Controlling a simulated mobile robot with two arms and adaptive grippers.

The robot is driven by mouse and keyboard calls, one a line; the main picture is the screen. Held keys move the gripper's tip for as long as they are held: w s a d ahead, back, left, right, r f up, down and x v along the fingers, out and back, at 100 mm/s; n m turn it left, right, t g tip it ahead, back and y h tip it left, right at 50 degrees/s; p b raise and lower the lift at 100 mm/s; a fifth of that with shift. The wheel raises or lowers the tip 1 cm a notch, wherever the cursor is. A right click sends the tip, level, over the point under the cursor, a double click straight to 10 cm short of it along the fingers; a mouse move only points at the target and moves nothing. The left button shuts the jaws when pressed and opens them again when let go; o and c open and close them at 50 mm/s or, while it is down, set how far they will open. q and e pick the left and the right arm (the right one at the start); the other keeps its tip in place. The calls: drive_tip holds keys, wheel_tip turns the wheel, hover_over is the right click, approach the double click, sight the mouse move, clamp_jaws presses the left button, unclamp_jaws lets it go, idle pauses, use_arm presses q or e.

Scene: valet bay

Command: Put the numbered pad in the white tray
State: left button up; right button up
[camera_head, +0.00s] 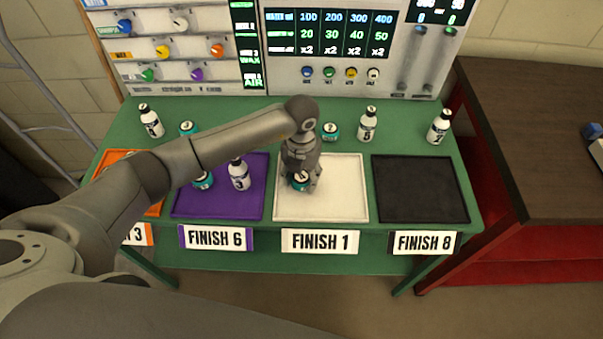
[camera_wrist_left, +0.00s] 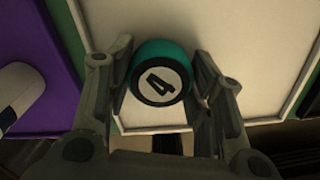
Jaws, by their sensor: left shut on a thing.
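The numbered pad (camera_wrist_left: 162,58) is a teal round piece with a black-and-white face marked 4. In the head view the pad (camera_head: 299,181) is at the left part of the white tray (camera_head: 340,195), above the "FINISH 1" sign. My left gripper (camera_head: 302,180) points down over the tray. In the left wrist view its two fingers (camera_wrist_left: 160,82) close on either side of the pad. I cannot tell whether the pad touches the tray floor. My right gripper is not in view.
A purple tray (camera_head: 190,212) with a teal pad and a white bottle (camera_head: 239,175) is to the left. An empty black tray (camera_head: 420,190) is to the right. Several bottles and pads stand behind, including a bottle (camera_head: 367,125) and a pad (camera_head: 330,132).

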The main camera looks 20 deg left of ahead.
sight(301, 177)
use_arm(q)
drive_tip(key=shift+f, duration=0.1)
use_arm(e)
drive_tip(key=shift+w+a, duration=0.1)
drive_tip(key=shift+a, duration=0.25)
use_arm(q)
drive_tip(key=shift+f, duration=0.15)
drive_tip(key=o, duration=0.8)
drive_tip(key=shift+o, duration=0.2)
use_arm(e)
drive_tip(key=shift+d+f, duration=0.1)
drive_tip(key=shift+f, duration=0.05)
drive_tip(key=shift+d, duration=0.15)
use_arm(q)
drive_tip(key=shift+r, duration=0.45)
wheel_tip(301, 177, up, 12)
drive_tip(key=b, duration=0.2)
drive_tip(key=shift+f+b, duration=0.25)
drive_tip(key=shift+b, duration=0.15)
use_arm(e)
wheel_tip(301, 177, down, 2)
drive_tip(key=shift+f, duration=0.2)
